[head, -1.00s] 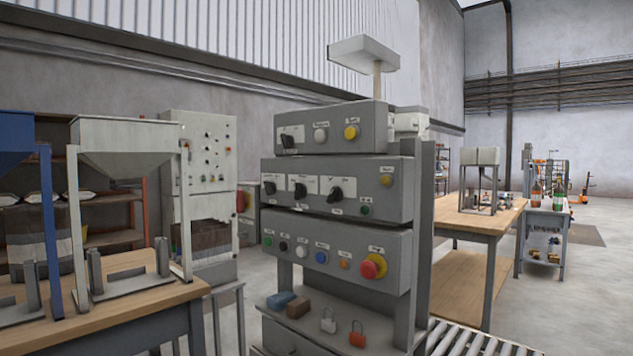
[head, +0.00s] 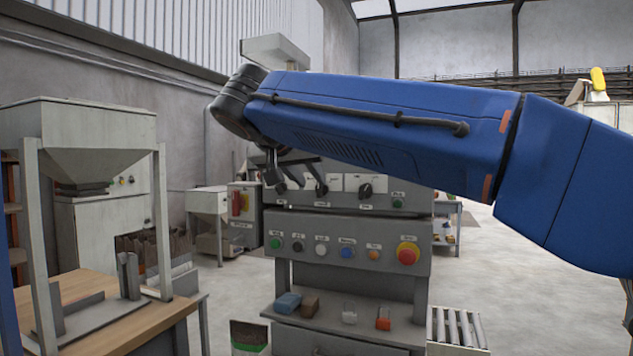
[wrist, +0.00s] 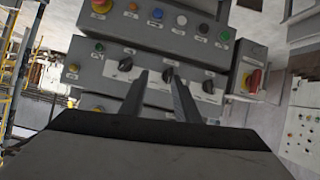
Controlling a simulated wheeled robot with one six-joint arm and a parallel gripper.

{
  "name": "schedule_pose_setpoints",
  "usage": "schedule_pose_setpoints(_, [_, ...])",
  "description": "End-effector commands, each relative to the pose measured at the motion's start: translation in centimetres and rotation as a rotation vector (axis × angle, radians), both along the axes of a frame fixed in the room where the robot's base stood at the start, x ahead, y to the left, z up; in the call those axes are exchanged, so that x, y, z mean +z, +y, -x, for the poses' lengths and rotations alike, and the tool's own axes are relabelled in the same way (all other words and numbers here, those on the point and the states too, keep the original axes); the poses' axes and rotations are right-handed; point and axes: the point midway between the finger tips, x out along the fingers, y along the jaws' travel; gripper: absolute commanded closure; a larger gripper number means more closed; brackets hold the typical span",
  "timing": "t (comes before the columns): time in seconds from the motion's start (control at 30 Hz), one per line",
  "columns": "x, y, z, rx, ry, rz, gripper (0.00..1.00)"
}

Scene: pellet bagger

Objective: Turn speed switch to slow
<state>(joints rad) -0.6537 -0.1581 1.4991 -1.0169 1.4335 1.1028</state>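The middle panel of the grey control cabinet carries three black rotary switches: one in the head view (head: 366,190), and in the wrist view one by the green button (wrist: 126,64), a middle one (wrist: 168,75) and a far one (wrist: 208,86). Their labels are too small to read, so I cannot tell which is the speed switch. My gripper (wrist: 157,73) is open and empty, its two dark fingers spread before this panel. One fingertip overlaps the middle switch in the wrist view; I cannot tell whether they touch. In the head view my gripper (head: 300,186) partly covers the left switches.
Below is a button panel with a red emergency stop (head: 408,253) and a blue button (head: 347,251). A shelf with padlocks (head: 383,319) sits lower. A wooden table (head: 150,325) with a hopper stand is at left; a roller conveyor (head: 457,328) is at right.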

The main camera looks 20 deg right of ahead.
Motion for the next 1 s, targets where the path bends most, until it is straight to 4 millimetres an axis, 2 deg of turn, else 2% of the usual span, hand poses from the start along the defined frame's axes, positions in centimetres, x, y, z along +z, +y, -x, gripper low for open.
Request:
schedule_pose_setpoints(0.03, [1.5, 1.4, -0.6, -0.010, -0.042, -0.006, 0.71])
schedule_pose_setpoints(0.13, [3.5, 3.0, -1.1, -0.036, -0.107, -0.019, 0.71])
schedule_pose_setpoints(0.3, [4.7, 3.7, -1.5, -0.057, -0.151, -0.031, 0.71])
schedule_pose_setpoints(0.57, [3.6, 2.0, -3.6, -0.060, -0.150, -0.031, 0.71])
schedule_pose_setpoints(1.0, [0.7, -1.9, -9.2, -0.059, -0.148, -0.029, 0.71])
